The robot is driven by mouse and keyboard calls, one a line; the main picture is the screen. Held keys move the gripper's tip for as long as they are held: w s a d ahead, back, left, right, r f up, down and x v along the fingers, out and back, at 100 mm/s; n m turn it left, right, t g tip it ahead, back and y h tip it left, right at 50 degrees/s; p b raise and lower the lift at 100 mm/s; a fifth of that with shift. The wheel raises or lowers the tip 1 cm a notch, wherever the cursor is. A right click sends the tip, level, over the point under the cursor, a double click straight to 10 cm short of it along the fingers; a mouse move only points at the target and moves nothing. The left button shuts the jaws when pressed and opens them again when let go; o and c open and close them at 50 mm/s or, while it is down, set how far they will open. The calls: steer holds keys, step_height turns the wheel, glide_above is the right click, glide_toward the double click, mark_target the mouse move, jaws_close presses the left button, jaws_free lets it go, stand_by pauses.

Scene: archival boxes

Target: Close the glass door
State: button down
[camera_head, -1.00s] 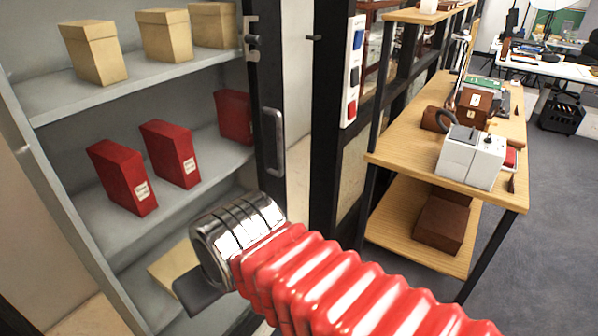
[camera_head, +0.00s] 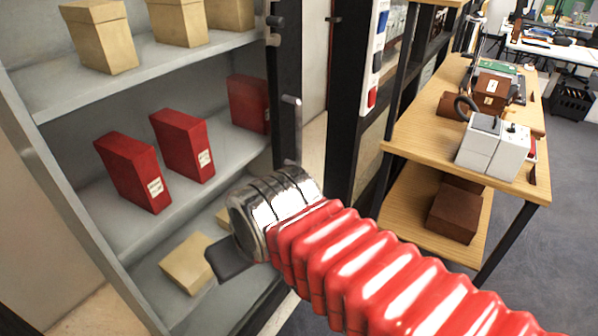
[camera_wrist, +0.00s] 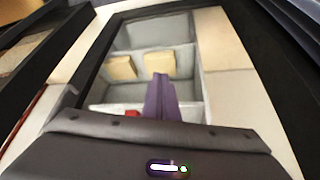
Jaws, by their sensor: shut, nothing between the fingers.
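The grey cabinet (camera_head: 62,97) stands at left with its front uncovered. The glass door shows as a narrow, nearly edge-on black frame (camera_head: 286,60) at the cabinet's right side, with a metal handle (camera_head: 291,132); it stands open. The glass itself is hard to make out. My gripper (camera_head: 228,262) is in front of the lower shelves, below and left of the handle, apart from it as far as I can tell; the fingertips are mostly hidden by my wrist. In the wrist view my gripper's purple fingers (camera_wrist: 160,92) are together and empty, pointing towards the shelves.
Red boxes (camera_head: 133,172) stand on the middle shelf, tan boxes (camera_head: 98,36) on the upper one, and a tan box (camera_head: 190,262) lies low down. A wooden shelf unit (camera_head: 405,125) with a white device (camera_head: 492,147) stands at right.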

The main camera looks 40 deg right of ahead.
steer(key=w+d+f+n+t+h, duration=0.2)
steer(key=w+d+f+n+t, duration=0.15)
steer(key=w+d, duration=0.6)
steer(key=w+d+f+n+t+h, duration=0.15)
steer(key=w+d+f+n, duration=0.25)
steer(key=w+d, duration=0.5)
steer(key=d+f+n+t+h, duration=0.1)
steer(key=d+f+n+t, duration=0.5)
steer(key=d, duration=0.4)
step_height(320, 180, down, 3)
steer(key=shift+s+d+r+n+t, duration=0.15)
steer(key=shift+s+d+n+t, duration=0.2)
steer(key=shift+n, duration=0.4)
steer(key=shift+w, duration=0.1)
